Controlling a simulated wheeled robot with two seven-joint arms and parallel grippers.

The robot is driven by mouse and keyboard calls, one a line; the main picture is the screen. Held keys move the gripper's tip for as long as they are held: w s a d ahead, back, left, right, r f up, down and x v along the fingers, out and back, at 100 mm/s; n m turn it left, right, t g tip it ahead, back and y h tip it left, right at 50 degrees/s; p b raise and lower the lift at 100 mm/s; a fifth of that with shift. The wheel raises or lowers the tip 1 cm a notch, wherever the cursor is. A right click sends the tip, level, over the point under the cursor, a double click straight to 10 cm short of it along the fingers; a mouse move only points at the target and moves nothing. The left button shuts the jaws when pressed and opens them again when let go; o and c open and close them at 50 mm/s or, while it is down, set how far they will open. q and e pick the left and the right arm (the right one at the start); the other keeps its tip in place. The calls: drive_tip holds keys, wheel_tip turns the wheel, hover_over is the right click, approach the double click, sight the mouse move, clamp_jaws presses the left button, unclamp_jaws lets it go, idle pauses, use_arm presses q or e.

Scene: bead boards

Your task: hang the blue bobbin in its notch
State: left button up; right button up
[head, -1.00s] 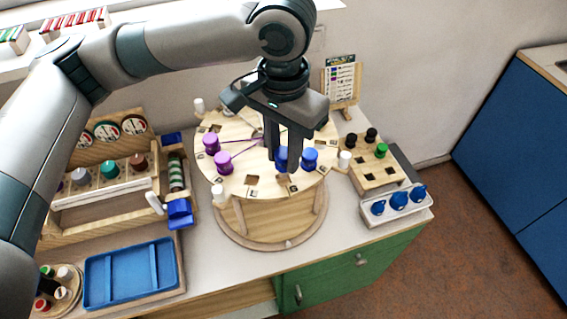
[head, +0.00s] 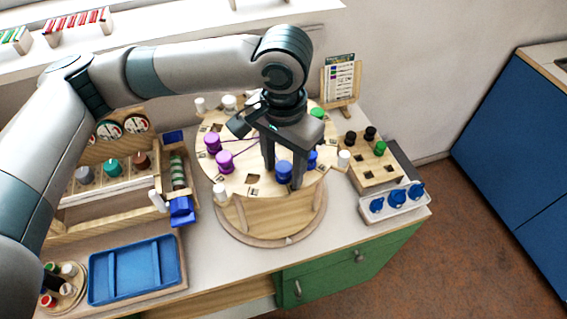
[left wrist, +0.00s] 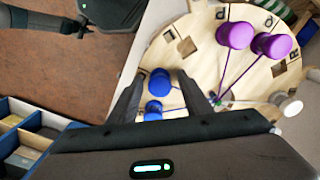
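A blue bobbin (head: 284,173) stands at the front right edge of the round wooden board (head: 238,186), between the fingers of my left gripper (head: 283,174). The left wrist view shows this bobbin (left wrist: 160,82) with a small gap to each finger, so the gripper (left wrist: 160,88) is open around it. A second blue bobbin (head: 312,158) is just to the right, partly hidden by a finger; it also shows in the left wrist view (left wrist: 152,111). The fingers and bobbins hide the notches under them, so I cannot tell how deep the bobbin sits.
Two purple bobbins (head: 225,162) with threads are at the board's left. A green bobbin (head: 317,113) is at its back right. A wooden block with black and green bobbins (head: 380,148) and a tray of blue knobs (head: 397,198) stand at right. A blue tray (head: 137,270) lies front left.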

sight(284, 165)
use_arm(q)
drive_tip(key=shift+r, duration=0.15)
drive_tip(key=shift+r, duration=0.2)
wheel_tip(284, 165, up, 12)
drive_tip(key=b, duration=0.3)
drive_tip(key=shift+f, duration=0.15)
idle(0.4)
